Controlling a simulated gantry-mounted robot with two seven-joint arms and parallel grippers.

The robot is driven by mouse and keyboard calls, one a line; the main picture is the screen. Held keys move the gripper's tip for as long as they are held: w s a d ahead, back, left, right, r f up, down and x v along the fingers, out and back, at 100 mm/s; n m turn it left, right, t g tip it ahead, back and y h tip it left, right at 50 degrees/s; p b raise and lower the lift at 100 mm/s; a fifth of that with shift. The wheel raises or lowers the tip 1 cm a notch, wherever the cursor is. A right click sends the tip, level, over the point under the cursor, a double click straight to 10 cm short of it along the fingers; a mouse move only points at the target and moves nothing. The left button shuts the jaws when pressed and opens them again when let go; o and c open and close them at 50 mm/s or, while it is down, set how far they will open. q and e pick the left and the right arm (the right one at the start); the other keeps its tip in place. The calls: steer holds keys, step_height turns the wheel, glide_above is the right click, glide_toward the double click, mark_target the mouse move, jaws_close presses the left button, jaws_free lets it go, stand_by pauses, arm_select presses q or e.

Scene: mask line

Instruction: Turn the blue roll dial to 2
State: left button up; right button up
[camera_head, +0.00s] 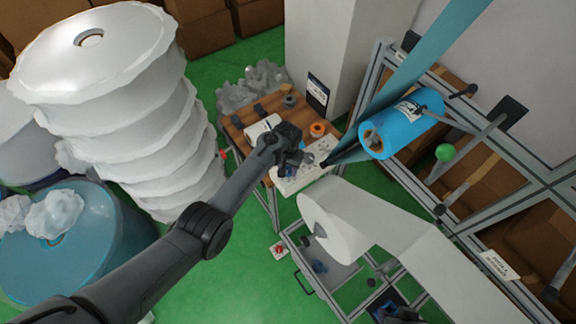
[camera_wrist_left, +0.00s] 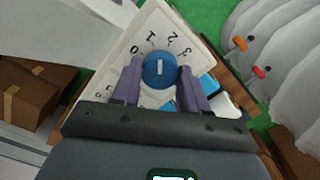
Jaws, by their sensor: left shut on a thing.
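The blue dial (camera_wrist_left: 159,70) sits on a white panel (camera_wrist_left: 117,66) marked 0, 1, 2, 3 around it. Its white line stands near upright in the left wrist view, pointing between the 1 and the 2. My left gripper (camera_wrist_left: 160,80) is shut on the dial, one purple finger on each side. In the head view my left gripper (camera_head: 293,165) is over the white panel (camera_head: 296,183) and hides most of the dial. A dark shape at the bottom edge of the head view may be part of my right gripper; its jaws cannot be made out.
An orange roll (camera_head: 317,129) is on the wooden bench (camera_head: 237,124) behind the panel. A blue film roll (camera_head: 402,124) and a white film roll (camera_head: 335,222) hang on the frame to the right. Stacked white rolls (camera_head: 120,90) stand at the left, close to my arm.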

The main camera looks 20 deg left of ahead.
mark_target(288, 169)
arm_select(q)
steer(key=shift+m, duration=2)
steer(key=o, duration=1.1)
steer(key=shift+c, duration=0.2)
steer(key=shift+r, duration=0.1)
steer(key=shift+r+p, duration=0.3)
steer(key=shift+p, duration=0.05)
step_height(288, 169, up, 10)
steer(key=p, duration=0.1)
